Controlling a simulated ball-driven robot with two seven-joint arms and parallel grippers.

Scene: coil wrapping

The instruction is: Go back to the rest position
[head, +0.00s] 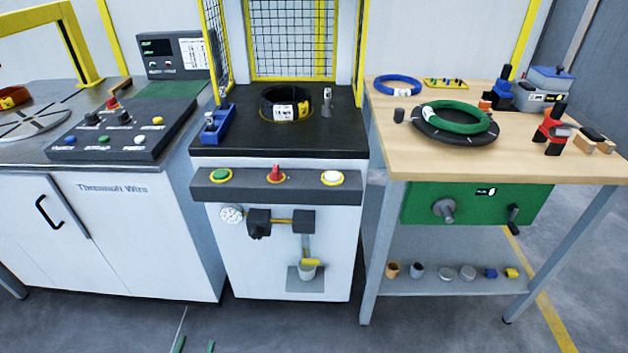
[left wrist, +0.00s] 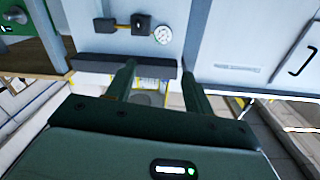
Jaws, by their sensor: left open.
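My left gripper (head: 195,346) shows at the bottom edge of the head view, where only its two green fingertips are visible, apart from each other. In the left wrist view, the same gripper (left wrist: 158,80) has its two dark green fingers spread with nothing held between them. It is low in front of the white machines and touches nothing that I can see. A black coil (head: 272,101) with a white and yellow label lies on the black top of the middle machine (head: 334,129). My right gripper is in neither view.
A control panel (head: 112,134) sits on the left cabinet (head: 119,230). The wooden bench (head: 393,153) at right holds a green coil (head: 466,117) on a black disc, a blue coil (head: 397,79) and tools. Yellow mesh guards (head: 293,44) stand behind the middle machine. Grey floor shows in front.

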